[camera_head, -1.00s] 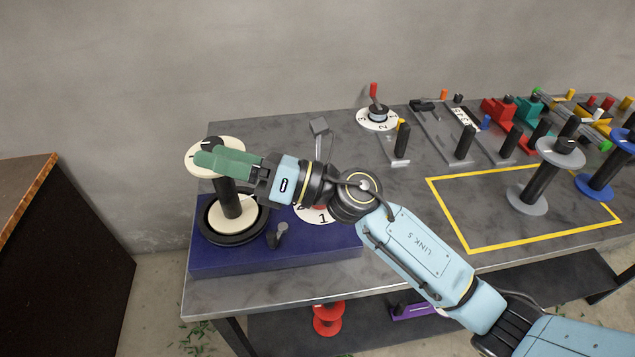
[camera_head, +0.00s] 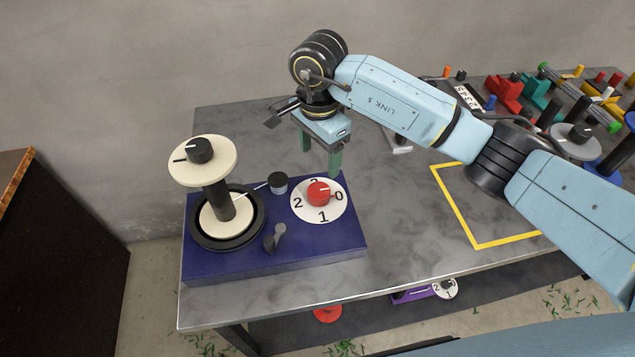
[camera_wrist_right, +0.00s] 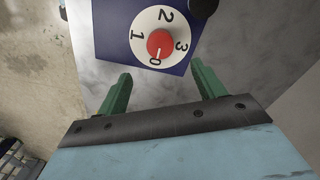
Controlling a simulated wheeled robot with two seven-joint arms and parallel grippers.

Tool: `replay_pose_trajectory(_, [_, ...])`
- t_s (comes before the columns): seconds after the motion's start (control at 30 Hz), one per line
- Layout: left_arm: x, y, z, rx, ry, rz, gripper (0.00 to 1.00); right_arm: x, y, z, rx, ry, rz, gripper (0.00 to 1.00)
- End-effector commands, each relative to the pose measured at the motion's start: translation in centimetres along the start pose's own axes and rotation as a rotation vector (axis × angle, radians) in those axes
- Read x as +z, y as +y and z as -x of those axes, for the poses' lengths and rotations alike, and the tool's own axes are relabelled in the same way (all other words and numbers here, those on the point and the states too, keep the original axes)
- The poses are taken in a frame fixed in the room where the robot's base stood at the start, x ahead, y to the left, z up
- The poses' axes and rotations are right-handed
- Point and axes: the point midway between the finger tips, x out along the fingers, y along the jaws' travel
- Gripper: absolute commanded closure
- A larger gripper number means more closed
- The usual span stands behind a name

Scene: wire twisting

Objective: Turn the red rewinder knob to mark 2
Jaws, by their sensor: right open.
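The red rewinder knob (camera_head: 318,193) sits on a white dial (camera_head: 334,211) marked 0 to 3, on the blue rewinder base (camera_head: 300,253). Its white pointer line faces mark 0; mark 2 is at the dial's left in the head view. In the right wrist view the knob (camera_wrist_right: 160,42) and its pointer at 0 lie beyond the fingertips. My right gripper (camera_head: 320,158) has its green fingers apart and empty, pointing down above and behind the knob, not touching it. The wrist view shows the same open fingers (camera_wrist_right: 161,74). My left gripper is not in view.
A cream spool (camera_head: 203,163) stands on the base's left, with a small dark knob (camera_head: 278,182) and a grey lever (camera_head: 275,238) near the dial. A yellow-outlined area (camera_head: 470,221) and several coloured fixtures are to the right. Bare table lies right of the base.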

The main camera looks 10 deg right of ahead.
Motion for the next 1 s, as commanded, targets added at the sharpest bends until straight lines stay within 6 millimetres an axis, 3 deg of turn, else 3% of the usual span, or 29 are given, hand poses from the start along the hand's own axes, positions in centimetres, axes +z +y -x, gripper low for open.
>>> replay_pose_trajectory(0.2, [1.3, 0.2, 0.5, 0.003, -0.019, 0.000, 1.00, 0.2, 0.1, -4.8, 0.004, -0.006, -0.002, 0.31])
replay_pose_trajectory(0.5, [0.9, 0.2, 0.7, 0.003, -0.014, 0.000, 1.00, 0.2, 0.0, -9.9, -0.001, -0.006, -0.002, 0.31])
replay_pose_trajectory(0.7, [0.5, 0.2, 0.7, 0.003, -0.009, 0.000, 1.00, 0.2, 0.0, -11.1, -0.002, -0.005, -0.001, 0.31])
replay_pose_trajectory(0.97, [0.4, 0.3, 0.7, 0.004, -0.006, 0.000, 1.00, 0.2, -0.1, -11.2, -0.003, -0.005, 0.000, 0.31])
replay_pose_trajectory(1.0, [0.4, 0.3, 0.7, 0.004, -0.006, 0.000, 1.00, 0.2, -0.1, -11.2, -0.003, -0.005, 0.000, 0.35])
